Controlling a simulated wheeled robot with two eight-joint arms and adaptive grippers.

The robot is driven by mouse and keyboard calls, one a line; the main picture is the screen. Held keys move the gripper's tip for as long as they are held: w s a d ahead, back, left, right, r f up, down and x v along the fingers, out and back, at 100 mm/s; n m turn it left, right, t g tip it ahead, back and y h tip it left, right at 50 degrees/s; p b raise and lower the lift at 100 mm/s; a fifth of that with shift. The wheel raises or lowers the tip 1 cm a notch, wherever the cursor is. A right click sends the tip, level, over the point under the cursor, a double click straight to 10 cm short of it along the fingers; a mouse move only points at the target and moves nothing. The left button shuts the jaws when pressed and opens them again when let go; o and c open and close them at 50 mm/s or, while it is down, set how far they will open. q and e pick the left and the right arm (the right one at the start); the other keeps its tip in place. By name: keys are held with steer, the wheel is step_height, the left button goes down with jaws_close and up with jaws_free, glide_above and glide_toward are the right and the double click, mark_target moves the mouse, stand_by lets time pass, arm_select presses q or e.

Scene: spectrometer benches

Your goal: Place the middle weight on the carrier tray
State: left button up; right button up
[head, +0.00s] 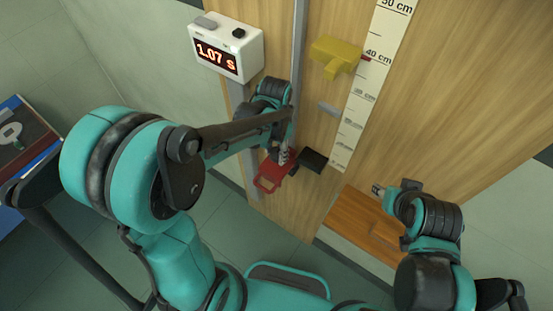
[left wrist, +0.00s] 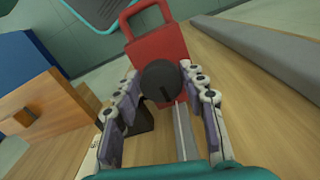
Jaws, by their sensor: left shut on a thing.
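I cannot make out a middle weight or a carrier tray in either view. A red piece with a loop handle (head: 268,176) is at the lower part of the wooden board, by a vertical grey rail (head: 299,55). In the left wrist view the red piece (left wrist: 157,48) has a dark round knob (left wrist: 160,82) in front of it. My left gripper (head: 284,153) is shut on this knob, with its fingers on either side in the left wrist view (left wrist: 159,80). My right gripper (head: 378,190) is at the right, apart from these things; its finger opening is unclear.
A white timer (head: 228,45) reads 1.07 s. A yellow pointer block (head: 335,55) stands near 40 cm on the ruler (head: 375,85). A black block (head: 314,160) is close right of the red piece. A wooden drawer box (head: 352,212) is below the ruler.

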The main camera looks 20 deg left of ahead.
mark_target(276, 165)
arm_select(q)
steer(key=shift+w+f, duration=0.15)
steer(key=shift+f, duration=0.7)
steer(key=shift+f+b, duration=0.45)
steer(key=shift+f, duration=1.05)
steer(key=shift+f, duration=0.2)
steer(key=o, duration=1.2)
steer(key=shift+r, duration=0.15)
